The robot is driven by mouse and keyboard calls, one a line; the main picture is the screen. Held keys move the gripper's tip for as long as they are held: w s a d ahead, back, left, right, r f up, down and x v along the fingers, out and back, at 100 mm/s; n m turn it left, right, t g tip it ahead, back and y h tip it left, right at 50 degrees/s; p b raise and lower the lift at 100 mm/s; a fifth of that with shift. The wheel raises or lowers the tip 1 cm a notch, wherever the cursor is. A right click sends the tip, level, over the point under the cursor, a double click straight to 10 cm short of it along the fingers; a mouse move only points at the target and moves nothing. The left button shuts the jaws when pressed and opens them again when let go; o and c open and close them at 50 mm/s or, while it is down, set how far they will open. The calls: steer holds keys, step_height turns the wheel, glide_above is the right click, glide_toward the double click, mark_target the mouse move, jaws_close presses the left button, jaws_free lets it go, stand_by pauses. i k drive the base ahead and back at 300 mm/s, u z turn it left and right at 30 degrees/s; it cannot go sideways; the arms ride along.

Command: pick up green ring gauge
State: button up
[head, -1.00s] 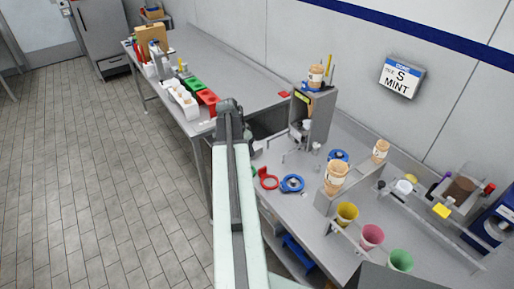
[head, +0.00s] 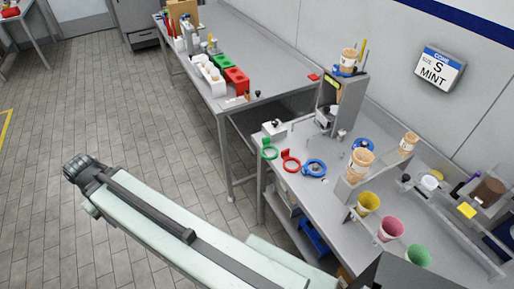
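The green ring gauge (head: 269,150) lies near the left front corner of the near bench, with its ring toward the front edge and a small block at its back. A red ring gauge (head: 291,162) lies just right of it, and a blue ring (head: 314,168) lies farther right. My gripper (head: 78,168) is at the end of my arm, over the floor at the left, well away from the bench and the green ring gauge. Its fingers are small and dark, and I cannot tell whether they are apart.
Behind the rings stands a grey dispenser (head: 342,100). Yellow (head: 368,203), pink (head: 391,229) and green (head: 418,256) cups hang in holders at the right. A wafer-coloured cone cup (head: 359,165) stands nearby. A second bench (head: 262,68) stretches behind. Open floor lies left.

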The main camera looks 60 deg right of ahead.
mark_target(266, 141)
steer(key=i, duration=1.1)
steer(key=z, duration=1.05)
